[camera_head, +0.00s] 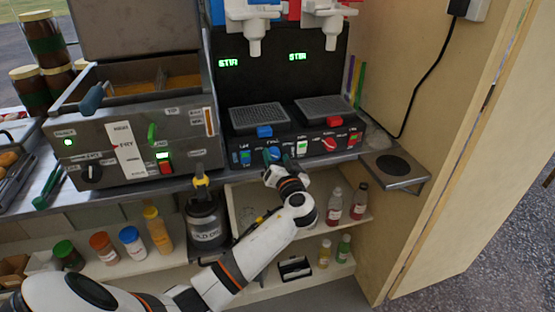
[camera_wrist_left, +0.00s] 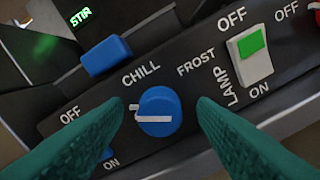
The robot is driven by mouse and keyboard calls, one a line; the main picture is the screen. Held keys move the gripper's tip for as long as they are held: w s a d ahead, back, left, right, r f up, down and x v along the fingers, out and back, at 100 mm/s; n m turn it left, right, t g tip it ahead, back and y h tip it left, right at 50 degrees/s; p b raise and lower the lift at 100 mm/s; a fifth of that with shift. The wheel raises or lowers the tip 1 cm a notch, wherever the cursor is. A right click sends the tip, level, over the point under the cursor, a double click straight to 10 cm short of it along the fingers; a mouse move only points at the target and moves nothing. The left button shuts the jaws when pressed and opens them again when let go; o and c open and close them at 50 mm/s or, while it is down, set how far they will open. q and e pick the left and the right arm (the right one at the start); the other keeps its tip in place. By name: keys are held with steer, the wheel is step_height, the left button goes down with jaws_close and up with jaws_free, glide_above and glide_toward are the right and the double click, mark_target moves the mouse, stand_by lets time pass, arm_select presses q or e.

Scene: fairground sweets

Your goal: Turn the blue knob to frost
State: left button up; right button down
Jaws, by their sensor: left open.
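The blue knob (camera_wrist_left: 158,108) sits on the black front panel between the CHILL and FROST labels. In the left wrist view a white mark sticks out at its left, on the CHILL side, and a white bar crosses its lower face. In the head view the knob (camera_head: 273,154) shows just above my left gripper (camera_head: 275,171). My left gripper is open, with green fingers (camera_wrist_left: 160,100) on either side of the knob and visible gaps between them and it. My right gripper is not in view.
On the panel, a white lamp switch with a green face (camera_wrist_left: 250,50) is right of the knob. A blue block (camera_wrist_left: 106,57) juts out above it. A red knob (camera_head: 329,144) is further right. A shelf with bottles (camera_head: 335,205) lies below.

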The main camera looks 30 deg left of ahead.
arm_select(q)
steer(key=c, duration=0.9)
steer(key=shift+c, duration=0.2)
